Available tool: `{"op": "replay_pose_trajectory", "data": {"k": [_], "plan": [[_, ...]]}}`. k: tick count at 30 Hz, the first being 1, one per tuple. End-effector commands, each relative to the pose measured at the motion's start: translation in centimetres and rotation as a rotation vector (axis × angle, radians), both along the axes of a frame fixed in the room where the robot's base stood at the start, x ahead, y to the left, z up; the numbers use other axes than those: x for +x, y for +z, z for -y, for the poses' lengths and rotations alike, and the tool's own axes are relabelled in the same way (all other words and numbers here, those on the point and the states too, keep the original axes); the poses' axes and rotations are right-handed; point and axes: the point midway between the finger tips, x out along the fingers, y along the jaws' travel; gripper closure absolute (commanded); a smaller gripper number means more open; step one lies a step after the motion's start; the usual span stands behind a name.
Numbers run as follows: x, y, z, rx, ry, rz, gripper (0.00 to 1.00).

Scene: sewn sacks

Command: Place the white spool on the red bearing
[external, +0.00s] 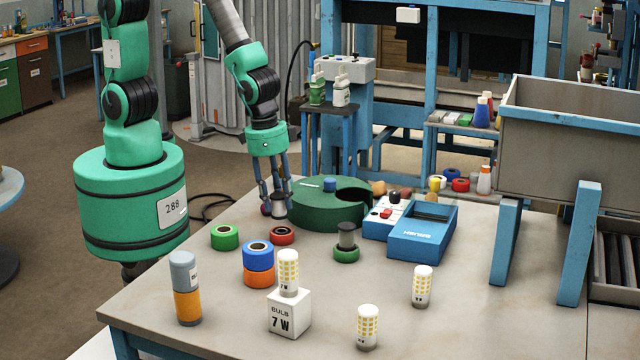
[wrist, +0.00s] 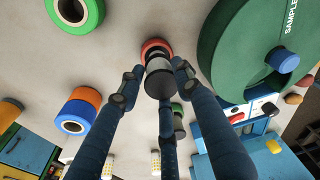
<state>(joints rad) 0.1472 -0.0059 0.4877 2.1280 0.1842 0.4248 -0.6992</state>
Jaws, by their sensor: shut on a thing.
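My gripper (external: 275,203) is shut on the white spool (external: 279,206), a pale cylinder with dark ends. The wrist view shows the spool (wrist: 160,77) between my fingertips (wrist: 157,84). The red bearing (external: 282,235) is a short ring with a dark centre on the table, below the held spool in the external picture and apart from it there. In the wrist view the red bearing (wrist: 155,45) is partly hidden behind the spool; the exact gap cannot be told.
A large green drum (external: 325,215) stands close right of my gripper. Bulbs (external: 288,270) are at the front. A blue case (external: 423,235) is right.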

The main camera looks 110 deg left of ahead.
Motion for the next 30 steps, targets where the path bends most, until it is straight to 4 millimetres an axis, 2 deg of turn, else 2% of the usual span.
{"op": "replay_pose_trajectory", "data": {"k": [3,9,12,25,26,28,30], "plan": [[0.7,-0.4,0.1,0.001,0.000,-0.001,0.90],[0.5,-3.0,0.0,0.000,-0.002,-0.002,0.90],[0.6,-3.5,0.1,0.000,0.000,-0.001,0.90],[0.6,-3.9,0.1,-0.001,0.000,0.000,0.90],[0.6,-3.8,0.1,-0.001,0.000,0.000,0.62],[0.6,-3.8,0.1,-0.001,0.000,0.000,0.48],[0.6,-3.8,0.1,-0.001,0.000,0.000,0.47]]}}
